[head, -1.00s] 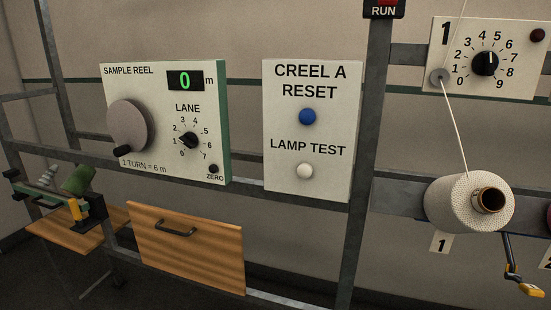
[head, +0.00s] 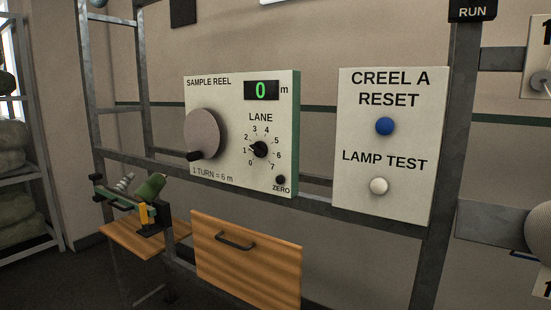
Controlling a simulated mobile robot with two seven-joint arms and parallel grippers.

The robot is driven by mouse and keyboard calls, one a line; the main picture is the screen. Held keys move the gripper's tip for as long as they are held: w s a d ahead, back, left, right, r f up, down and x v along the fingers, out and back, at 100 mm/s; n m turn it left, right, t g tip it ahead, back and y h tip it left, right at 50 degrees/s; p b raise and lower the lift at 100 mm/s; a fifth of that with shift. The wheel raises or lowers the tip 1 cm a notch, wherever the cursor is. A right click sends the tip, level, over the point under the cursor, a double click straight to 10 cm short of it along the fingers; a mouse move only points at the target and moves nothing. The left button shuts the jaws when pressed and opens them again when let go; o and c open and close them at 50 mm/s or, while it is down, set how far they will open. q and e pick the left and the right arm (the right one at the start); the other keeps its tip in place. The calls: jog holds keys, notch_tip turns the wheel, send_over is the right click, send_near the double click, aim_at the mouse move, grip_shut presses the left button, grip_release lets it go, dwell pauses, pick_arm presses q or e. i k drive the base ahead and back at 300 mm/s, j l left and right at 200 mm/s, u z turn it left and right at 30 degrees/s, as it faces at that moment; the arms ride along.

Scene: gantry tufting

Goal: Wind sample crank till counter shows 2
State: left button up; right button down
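The sample reel panel (head: 225,120) is a cream box with green sides, left of centre in the head view. Its round grey crank disc (head: 204,133) has a dark handle (head: 194,156) at its lower left. The counter (head: 261,90) shows a green 0, followed by "m". Print below the disc reads "1 TURN = 6 m". A black lane knob (head: 260,150) sits in a dial marked 0 to 7, its pointer towards the left, near 1. A small dark zero button (head: 280,180) is at the panel's lower right. Neither of my grippers is in view.
Right of it is a panel (head: 390,105) with a blue creel reset button (head: 384,126) and a white lamp test button (head: 379,186). Below are a wooden drawer front (head: 245,265) and a small wooden shelf (head: 125,240) with a green-bodied tool. Grey frame posts stand around.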

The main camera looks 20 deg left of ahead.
aim_at(205, 134)
jog(key=j+u, duration=0.1)
jog(key=u, duration=1.2)
